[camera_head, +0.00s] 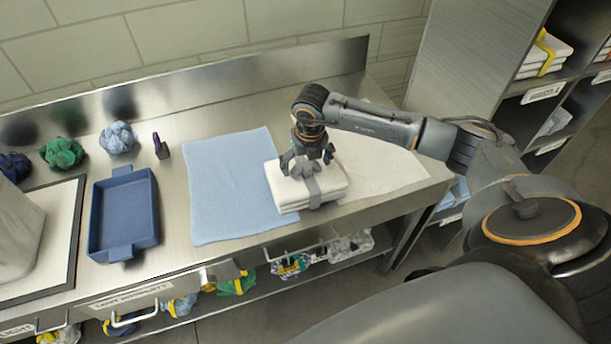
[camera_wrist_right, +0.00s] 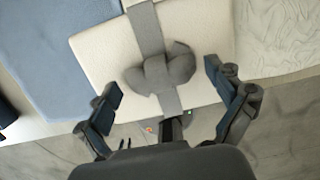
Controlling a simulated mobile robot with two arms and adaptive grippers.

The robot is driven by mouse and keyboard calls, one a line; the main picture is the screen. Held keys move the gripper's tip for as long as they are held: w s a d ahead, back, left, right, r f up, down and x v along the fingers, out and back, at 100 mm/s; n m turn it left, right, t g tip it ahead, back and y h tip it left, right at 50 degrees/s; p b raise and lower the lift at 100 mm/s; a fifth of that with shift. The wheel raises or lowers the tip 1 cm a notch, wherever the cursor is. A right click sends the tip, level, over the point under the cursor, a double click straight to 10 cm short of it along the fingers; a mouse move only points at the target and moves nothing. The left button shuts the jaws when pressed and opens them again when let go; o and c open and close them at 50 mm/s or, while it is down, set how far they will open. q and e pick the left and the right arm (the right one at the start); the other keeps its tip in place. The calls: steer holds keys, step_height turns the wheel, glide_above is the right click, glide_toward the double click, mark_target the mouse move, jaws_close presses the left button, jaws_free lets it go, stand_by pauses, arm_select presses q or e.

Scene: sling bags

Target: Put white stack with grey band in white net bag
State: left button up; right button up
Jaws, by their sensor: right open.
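The white stack with a grey band (camera_head: 287,194) lies on the steel counter, partly on the right edge of a blue cloth. The band has a knot on top, and in the right wrist view the stack (camera_wrist_right: 100,55) shows close below. My right gripper (camera_head: 308,168) is over the stack with its fingers spread to either side of the knot; it also shows open in the right wrist view (camera_wrist_right: 160,82). A flat, pale, wrinkled piece (camera_head: 385,165) lies right of the stack; it may be the white net bag, but I cannot tell. My left gripper is out of view.
The blue cloth (camera_head: 225,180) lies left of the stack. A blue tray (camera_head: 125,212), a small dark purple item (camera_head: 160,147) and green (camera_head: 62,153) and light-blue bundles (camera_head: 118,138) are further left. Shelves with banded stacks (camera_head: 545,52) stand at the right. A backsplash runs behind.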

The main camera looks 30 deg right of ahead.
steer(key=shift+c, duration=0.5)
steer(key=c, duration=1.8)
steer(key=shift+r, duration=0.1)
steer(key=shift+w+r, duration=0.1)
